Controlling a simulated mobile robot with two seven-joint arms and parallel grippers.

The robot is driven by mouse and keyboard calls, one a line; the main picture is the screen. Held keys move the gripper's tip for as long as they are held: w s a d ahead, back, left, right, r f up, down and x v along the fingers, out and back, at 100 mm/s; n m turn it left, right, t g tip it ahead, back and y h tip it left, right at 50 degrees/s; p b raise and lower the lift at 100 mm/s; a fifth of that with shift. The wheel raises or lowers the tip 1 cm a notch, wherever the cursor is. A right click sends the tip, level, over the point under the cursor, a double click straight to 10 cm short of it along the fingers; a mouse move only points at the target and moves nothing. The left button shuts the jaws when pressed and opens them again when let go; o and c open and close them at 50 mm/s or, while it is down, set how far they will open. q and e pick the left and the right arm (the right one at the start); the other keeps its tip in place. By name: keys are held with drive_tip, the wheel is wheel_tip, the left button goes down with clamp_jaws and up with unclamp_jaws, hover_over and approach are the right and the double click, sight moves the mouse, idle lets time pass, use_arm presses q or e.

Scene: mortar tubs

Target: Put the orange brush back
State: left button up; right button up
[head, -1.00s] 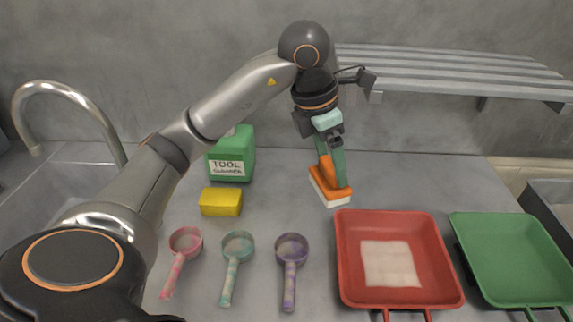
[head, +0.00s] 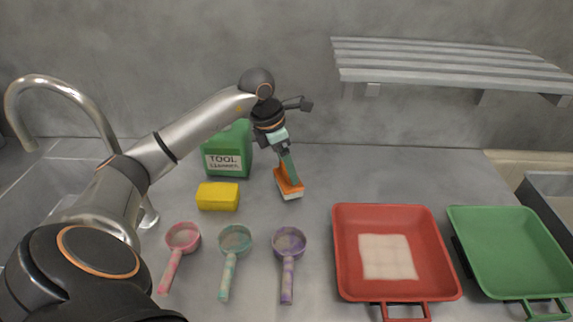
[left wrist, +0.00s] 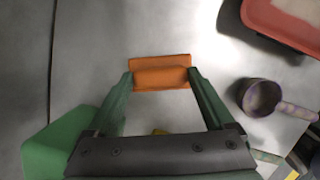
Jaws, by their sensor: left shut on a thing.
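The orange brush (head: 288,184) has an orange back and pale bristles facing down. My left gripper (head: 286,172) is shut on it, with the green fingers on either side of its orange grip. In the left wrist view the orange brush (left wrist: 161,72) sits between the two fingertips of my left gripper (left wrist: 162,79). It is at the counter behind the purple scoop; I cannot tell whether the bristles touch the surface. My right gripper is not in view.
A yellow sponge (head: 218,196) and a green tool cleaner jug (head: 228,150) stand left of the brush. Pink (head: 181,240), teal (head: 234,242) and purple (head: 288,243) scoops lie in front. Red (head: 343,250) and green (head: 500,215) tubs are right. A slatted shelf (head: 440,62) hangs behind.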

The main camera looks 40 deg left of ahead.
use_arm(q)
drive_tip(key=shift+f, duration=0.45)
drive_tip(key=shift+f, duration=0.1)
drive_tip(key=o, duration=1.2)
drive_tip(key=v, duration=1.2)
drive_tip(key=shift+d+p, duration=0.1)
drive_tip(key=shift+p, duration=0.25)
